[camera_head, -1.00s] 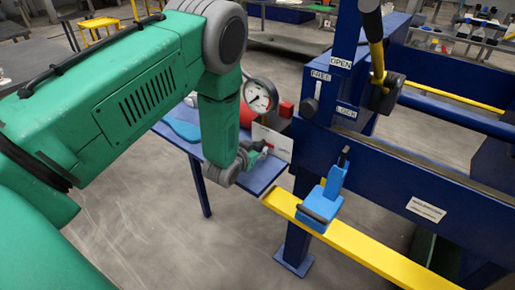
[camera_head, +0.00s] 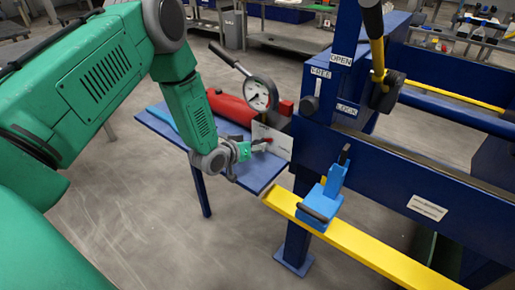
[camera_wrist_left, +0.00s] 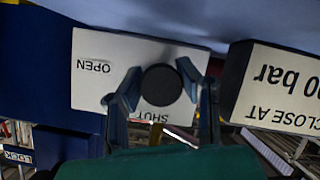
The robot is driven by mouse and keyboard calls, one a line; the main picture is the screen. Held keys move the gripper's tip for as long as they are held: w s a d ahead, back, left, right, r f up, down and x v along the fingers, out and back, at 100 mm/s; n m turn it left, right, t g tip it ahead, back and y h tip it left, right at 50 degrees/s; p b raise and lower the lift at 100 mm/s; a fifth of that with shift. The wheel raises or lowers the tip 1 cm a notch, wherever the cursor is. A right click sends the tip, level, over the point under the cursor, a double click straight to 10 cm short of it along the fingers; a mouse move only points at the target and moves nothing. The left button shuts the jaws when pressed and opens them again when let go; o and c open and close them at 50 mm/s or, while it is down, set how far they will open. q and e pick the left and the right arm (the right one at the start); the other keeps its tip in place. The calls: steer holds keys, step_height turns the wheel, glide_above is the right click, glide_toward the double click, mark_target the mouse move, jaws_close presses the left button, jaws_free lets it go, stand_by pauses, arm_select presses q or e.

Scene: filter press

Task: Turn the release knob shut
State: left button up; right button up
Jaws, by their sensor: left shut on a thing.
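The release knob (camera_wrist_left: 161,85) is a dark round knob in front of a white plate (camera_wrist_left: 122,58) in the left wrist view. The plate reads OPEN and SHUT, upside down there. My left gripper (camera_wrist_left: 160,92) has one finger on each side of the knob and is shut on it. In the head view my left gripper (camera_head: 249,150) is at the white plate (camera_head: 275,139), below the pressure gauge; the knob is too small to make out there. The knob's pointing direction is hard to tell. My right gripper is not in view.
A gauge (camera_head: 258,95), a red cylinder (camera_head: 230,107) and a pump lever (camera_head: 229,58) stand close behind my gripper on a blue shelf (camera_head: 258,178). The blue press frame (camera_head: 380,165), yellow rail (camera_head: 350,246) and a blue block with a black bar (camera_head: 318,205) are to the right.

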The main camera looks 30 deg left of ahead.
arm_select(q)
steer(key=shift+w+a+f+n+h+b, duration=0.1)
steer(key=shift+a+n+h+b, duration=0.1)
steer(key=shift+n+h+b, duration=1.1)
steer(key=shift+n+b, duration=0.45)
steer(key=shift+n, duration=0.15)
steer(key=n+h+b, duration=0.1)
steer(key=n+b, duration=0.1)
steer(key=b, duration=0.1)
steer(key=shift+n+t+h, duration=0.4)
steer(key=shift+n+h+b, duration=0.5)
steer(key=shift+n+b, duration=0.4)
steer(key=shift+b, duration=0.3)
steer(key=shift+t, duration=0.3)
steer(key=o, duration=0.8)
steer(key=shift+o, duration=0.7)
steer(key=shift+a, duration=0.1)
